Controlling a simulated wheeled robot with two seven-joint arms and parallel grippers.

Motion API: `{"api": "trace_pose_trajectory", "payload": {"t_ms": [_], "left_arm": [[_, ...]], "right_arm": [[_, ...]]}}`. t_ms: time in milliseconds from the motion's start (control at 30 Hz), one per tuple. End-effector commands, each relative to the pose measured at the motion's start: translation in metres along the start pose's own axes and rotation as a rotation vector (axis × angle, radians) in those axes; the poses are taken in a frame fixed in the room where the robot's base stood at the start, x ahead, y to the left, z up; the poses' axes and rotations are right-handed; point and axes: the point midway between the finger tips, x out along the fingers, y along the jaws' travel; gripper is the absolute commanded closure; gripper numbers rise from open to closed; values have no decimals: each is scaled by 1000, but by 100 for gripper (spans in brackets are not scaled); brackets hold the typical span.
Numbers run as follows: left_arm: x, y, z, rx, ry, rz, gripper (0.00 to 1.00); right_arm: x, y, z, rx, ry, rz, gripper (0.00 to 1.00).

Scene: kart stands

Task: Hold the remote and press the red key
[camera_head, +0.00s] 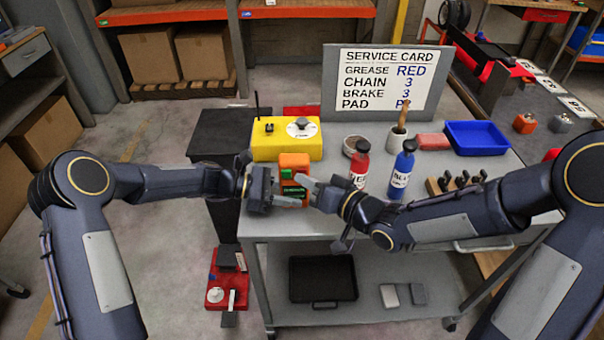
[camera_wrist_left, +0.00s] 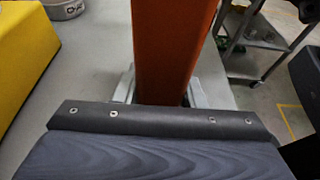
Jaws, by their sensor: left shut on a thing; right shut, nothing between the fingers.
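The orange remote (camera_head: 294,161) is upright at the left end of the table, with a dark and green patch on its face. My left gripper (camera_head: 284,200) is shut on it from the left. In the left wrist view the remote (camera_wrist_left: 170,45) is a tall orange block between the two grey fingers (camera_wrist_left: 160,90). My right gripper (camera_head: 304,186) is shut and empty, its fingertips close in front of the remote's right side. I cannot tell whether they touch it. I cannot make out the red key; the fingers cover part of the remote.
A yellow box (camera_head: 264,148) with an antenna stands behind the remote. A red bottle (camera_head: 359,168) and a blue bottle (camera_head: 402,174) stand right of it, near my right arm. A blue tray (camera_head: 477,138) and a service card board (camera_head: 433,93) are at the back.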

Motion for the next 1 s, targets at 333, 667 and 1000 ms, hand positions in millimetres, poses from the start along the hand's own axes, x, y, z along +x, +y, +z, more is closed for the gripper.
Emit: {"api": "trace_pose_trajectory", "payload": {"t_ms": [333, 667, 1000], "left_arm": [[0, 0, -1, 0, 1, -2, 84], [0, 0, -1, 0, 1, -1, 84], [0, 0, -1, 0, 1, -1, 84]], "right_arm": [[-1, -1, 0, 0, 1, 1, 100], [-12, -8, 8, 0, 1, 1, 100], [-14, -9, 10, 0, 0, 0, 100]]}}
